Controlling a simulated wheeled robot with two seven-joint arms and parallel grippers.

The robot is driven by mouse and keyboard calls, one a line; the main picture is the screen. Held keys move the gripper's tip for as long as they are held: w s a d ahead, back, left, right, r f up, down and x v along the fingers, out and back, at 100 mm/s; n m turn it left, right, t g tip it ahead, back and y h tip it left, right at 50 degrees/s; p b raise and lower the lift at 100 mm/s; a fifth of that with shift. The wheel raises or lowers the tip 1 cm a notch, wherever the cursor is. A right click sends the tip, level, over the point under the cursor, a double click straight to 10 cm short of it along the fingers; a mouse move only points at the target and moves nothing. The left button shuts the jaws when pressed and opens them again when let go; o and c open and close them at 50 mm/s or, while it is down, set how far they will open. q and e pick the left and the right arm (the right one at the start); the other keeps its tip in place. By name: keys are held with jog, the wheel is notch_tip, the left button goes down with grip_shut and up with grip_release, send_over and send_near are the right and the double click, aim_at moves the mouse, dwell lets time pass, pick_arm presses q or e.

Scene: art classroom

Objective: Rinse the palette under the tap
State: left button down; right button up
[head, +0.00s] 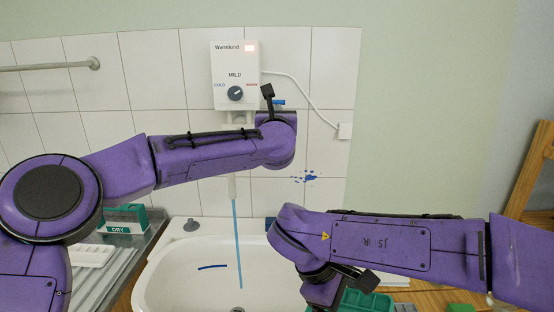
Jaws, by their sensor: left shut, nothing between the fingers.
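The tap's white spout (231,187) hangs over the white basin (165,275). A thin blue stream (238,240) runs from it down into the basin. My left gripper (277,114) is at the wall, beside the white water heater's lower right, mostly hidden by its own wrist; it is shut with nothing in it. A small blue part (279,102) shows right by it; I cannot tell whether they touch. A white welled tray (85,255), possibly a palette, lies on the left drainer.
The water heater (235,65) has a knob and a lit display. A green DRY holder (125,215) stands at left. A dark blue streak (212,267) marks the basin and blue splashes (305,177) mark the tiles. A green crate (366,302) is at bottom right.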

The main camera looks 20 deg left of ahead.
notch_tip(320, 180, up, 2)
jog(key=shift+s+r+p, duration=0.1)
jog(key=shift+s+p, duration=0.05)
jog(key=shift+p, duration=0.4)
pick_arm(q)
jog(key=x, duration=0.3)
